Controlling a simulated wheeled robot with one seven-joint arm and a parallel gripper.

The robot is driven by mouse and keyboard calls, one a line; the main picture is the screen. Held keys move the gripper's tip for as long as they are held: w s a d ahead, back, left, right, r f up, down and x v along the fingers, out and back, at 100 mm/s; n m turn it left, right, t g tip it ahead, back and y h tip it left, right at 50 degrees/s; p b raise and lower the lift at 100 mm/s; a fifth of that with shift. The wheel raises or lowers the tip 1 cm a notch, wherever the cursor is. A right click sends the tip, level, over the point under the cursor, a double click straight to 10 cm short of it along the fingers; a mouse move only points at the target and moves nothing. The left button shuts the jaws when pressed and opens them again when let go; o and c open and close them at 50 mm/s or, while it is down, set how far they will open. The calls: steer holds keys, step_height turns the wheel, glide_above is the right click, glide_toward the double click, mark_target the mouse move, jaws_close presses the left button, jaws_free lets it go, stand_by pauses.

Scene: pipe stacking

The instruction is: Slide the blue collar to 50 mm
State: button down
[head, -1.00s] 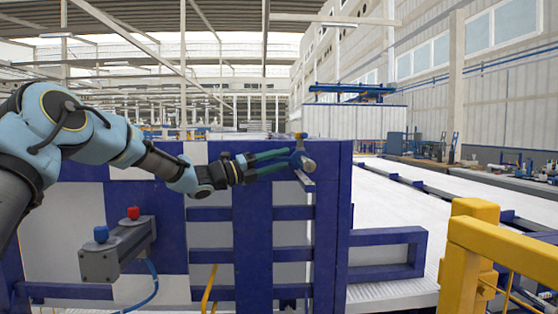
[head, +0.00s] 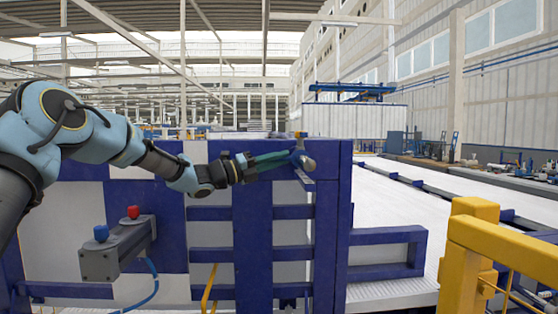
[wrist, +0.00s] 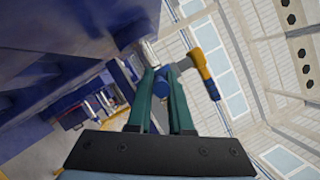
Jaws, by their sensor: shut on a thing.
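The blue collar (head: 298,156) sits at the top of the blue frame, near its right corner, around a short grey bar (head: 309,164) whose rounded end shows. My gripper (head: 290,157) reaches it from the left with its green fingers shut on the collar. In the wrist view the collar (wrist: 161,84) shows between the tips of the fingers, mostly hidden by them. A grey and yellow handle-like part (wrist: 203,67) sticks out just beyond the fingertips. I cannot read any scale or the collar's position in millimetres.
The blue frame (head: 252,240) stands directly below my arm. A grey box with a red button (head: 133,212) and a blue button (head: 101,233) is at lower left. A yellow rail (head: 500,245) stands at lower right. White floor lies open beyond the frame.

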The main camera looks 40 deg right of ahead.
stand_by(0.7)
steer(key=shift+w+d+r+p, duration=0.1)
steer(key=shift+w+d+p, duration=0.1)
steer(key=shift+p, duration=0.4)
steer(key=c, duration=0.8)
jaws_free()
steer(key=shift+c, duration=0.2)
steer(key=shift+a, duration=0.15)
steer(key=b+v, duration=0.3)
steer(key=v, duration=0.7)
steer(key=shift+w+a+b, duration=0.2)
steer(key=shift+a+b, duration=0.05)
steer(key=shift+b, duration=0.15)
steer(key=shift+f, duration=0.3)
